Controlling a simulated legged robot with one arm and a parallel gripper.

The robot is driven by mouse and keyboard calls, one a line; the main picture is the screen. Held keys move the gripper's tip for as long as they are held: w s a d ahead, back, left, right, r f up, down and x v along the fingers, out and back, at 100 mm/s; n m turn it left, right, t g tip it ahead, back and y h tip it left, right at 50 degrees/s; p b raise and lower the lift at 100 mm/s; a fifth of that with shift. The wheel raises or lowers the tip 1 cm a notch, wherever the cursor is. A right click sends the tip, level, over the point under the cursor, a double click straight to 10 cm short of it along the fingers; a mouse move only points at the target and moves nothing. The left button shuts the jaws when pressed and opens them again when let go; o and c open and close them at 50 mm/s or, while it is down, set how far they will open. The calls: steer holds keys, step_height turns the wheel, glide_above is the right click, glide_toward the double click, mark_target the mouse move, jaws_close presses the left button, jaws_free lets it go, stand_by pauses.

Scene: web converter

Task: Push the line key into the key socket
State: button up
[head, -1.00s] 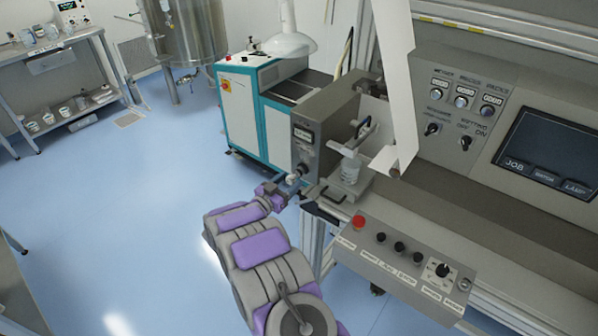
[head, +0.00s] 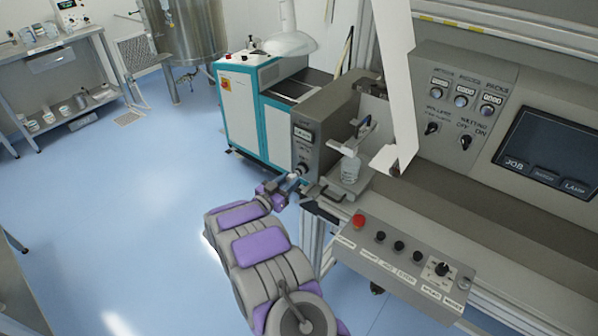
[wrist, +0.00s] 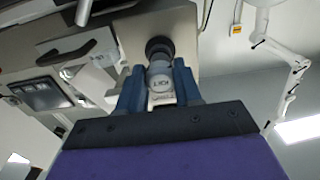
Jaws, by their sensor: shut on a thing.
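The line key (wrist: 161,84) is a light grey cylinder with dark lettering on its side. My gripper (wrist: 160,92) is shut on it, with one blue finger on each side. The key also shows as a small pale piece in the head view (head: 293,177), in front of my gripper (head: 285,185). The key socket (wrist: 159,46) is a dark round ring on a grey panel, in line with the key's far end. In the head view it sits low on the grey box's front face (head: 303,168). The key's far end meets the ring in the picture; how deep it sits is hidden.
A control ledge with a red button (head: 359,221) and several black knobs lies right of my arm. A teal and white cabinet (head: 262,115) stands behind. The blue floor at left is clear.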

jaws_close()
steer(key=shift+s, duration=0.1)
steer(key=shift+v, duration=2.4)
steer(key=shift+a, duration=0.1)
steer(key=v, duration=0.3)
steer(key=shift+s+a, duration=0.25)
steer(key=shift+s, duration=0.05)
